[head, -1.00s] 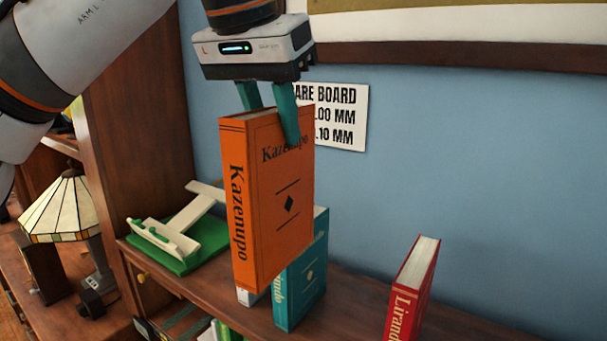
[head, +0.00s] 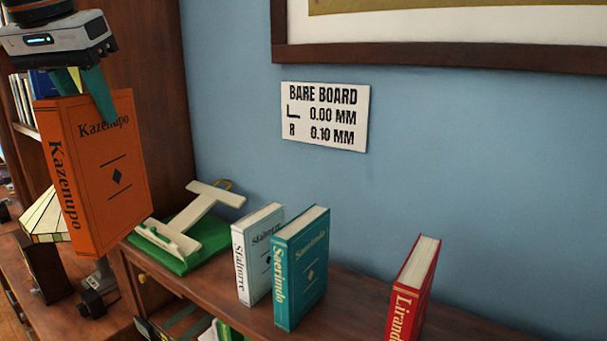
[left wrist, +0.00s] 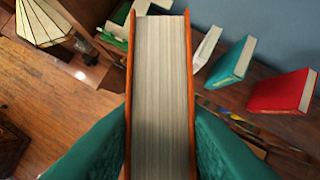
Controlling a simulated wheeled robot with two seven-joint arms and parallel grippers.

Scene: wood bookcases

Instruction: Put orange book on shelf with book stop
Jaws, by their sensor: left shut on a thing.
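The orange book (head: 105,180), titled Kazenupo, hangs upright from my left gripper (head: 88,92). The teal fingers are shut on its top edge. In the left wrist view the orange book (left wrist: 162,90) shows its page block between the two fingers (left wrist: 160,145). It is in the air at the left of the head view, in front of a tall bookcase side and left of the shelf top (head: 365,315). A cream, T-shaped stand (head: 185,222), possibly the book stop, lies on a green base (head: 185,258) at the shelf's left end. My right gripper is out of view.
A white book (head: 257,252), a teal book (head: 301,268) and a red book (head: 412,288) stand on the shelf top, with a gap between teal and red. A lamp (head: 45,218) stands lower left. A sign (head: 325,117) hangs on the blue wall.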

